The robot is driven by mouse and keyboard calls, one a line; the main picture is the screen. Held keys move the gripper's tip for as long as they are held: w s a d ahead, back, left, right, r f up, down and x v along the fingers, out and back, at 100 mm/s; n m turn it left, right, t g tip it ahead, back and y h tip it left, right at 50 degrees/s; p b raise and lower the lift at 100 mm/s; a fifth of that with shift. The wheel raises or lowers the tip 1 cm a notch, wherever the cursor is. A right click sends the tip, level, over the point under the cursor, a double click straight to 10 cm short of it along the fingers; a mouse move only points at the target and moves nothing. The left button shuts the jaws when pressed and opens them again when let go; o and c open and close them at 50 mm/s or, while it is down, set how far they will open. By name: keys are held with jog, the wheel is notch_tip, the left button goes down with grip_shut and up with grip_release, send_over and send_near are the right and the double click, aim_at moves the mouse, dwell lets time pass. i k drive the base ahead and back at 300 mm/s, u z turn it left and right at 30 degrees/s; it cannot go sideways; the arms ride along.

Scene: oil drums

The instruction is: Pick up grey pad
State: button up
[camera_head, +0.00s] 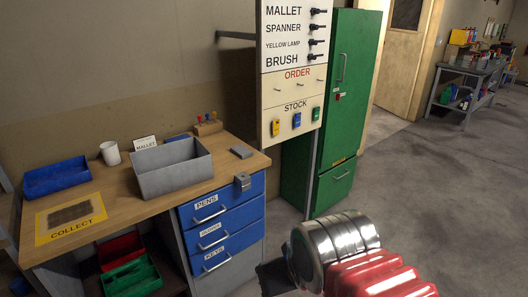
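A small flat grey pad (242,152) lies on the wooden desk top, near its right back corner and to the right of the open grey bin. My arm reaches in from the bottom right, with a metal wrist and a red ribbed part. Only a dark part of my gripper (272,278) shows at the bottom edge, low and in front of the desk, apart from the pad. Its fingers cannot be made out clearly.
The grey bin (172,168) stands mid-desk, with a white cup (110,153) and blue tray (57,177) to its left. A yellow COLLECT mat (94,199) lies front left. Blue drawers (222,230) carry a grey box-like piece (242,181). A green cabinet (337,110) stands behind.

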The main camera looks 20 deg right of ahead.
aim_at(240, 151)
jog(key=z, duration=1.2)
jog(key=i, duration=3.35)
jog(key=u, duration=0.5)
